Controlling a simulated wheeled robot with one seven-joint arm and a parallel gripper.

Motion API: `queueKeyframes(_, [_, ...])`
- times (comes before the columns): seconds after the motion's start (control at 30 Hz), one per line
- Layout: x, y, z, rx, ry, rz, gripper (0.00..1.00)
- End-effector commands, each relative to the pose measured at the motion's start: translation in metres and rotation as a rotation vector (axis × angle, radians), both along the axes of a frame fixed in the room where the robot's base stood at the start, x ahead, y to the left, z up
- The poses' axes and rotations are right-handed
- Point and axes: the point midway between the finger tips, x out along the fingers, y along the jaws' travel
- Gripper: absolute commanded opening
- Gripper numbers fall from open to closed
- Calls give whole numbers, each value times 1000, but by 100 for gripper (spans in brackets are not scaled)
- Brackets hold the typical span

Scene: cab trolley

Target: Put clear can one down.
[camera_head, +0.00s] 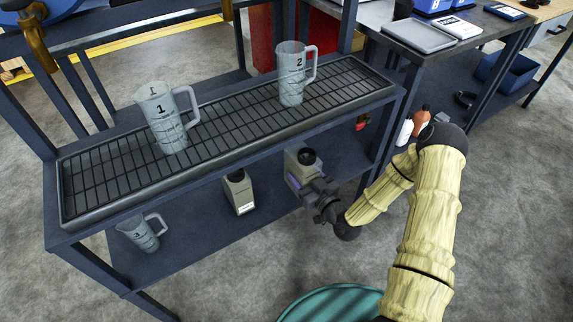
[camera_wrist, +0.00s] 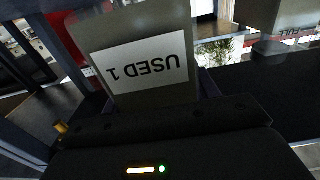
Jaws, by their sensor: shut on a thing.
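My gripper (camera_head: 318,190) is shut on a grey can with a black cap (camera_head: 298,168), under the front edge of the rack, at the lower shelf (camera_head: 195,235). In the wrist view this can (camera_wrist: 145,85) appears upside down and its white label reads "USED 1". I see no label reading clear. I cannot tell whether its base touches the shelf. A second grey can (camera_head: 238,191) with a black cap stands on the lower shelf to its left. In the wrist view a can (camera_wrist: 285,15) with a partly readable label ending in "FULL" shows at upper right.
The grated top rack (camera_head: 125,165) holds jug 1 (camera_head: 163,115) and jug 2 (camera_head: 293,72). Jug 3 (camera_head: 140,233) is at the lower shelf's left. White and brown bottles (camera_head: 420,122) are beside my arm. The shelf between jug 3 and the second can looks clear.

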Motion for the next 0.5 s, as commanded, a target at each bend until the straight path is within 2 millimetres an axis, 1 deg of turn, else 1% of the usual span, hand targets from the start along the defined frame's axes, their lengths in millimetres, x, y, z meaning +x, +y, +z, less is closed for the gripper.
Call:
queueKeyframes(0.03, [9, 7, 1, 3, -9, 2, 13])
queueKeyframes(0.3, [53, 36, 1, 3, -8, 1, 13])
queueKeyframes(0.4, [67, 45, 1, 3, -8, 0, 13])
queueKeyframes(0.5, [74, 50, 1, 3, -6, 0, 13])
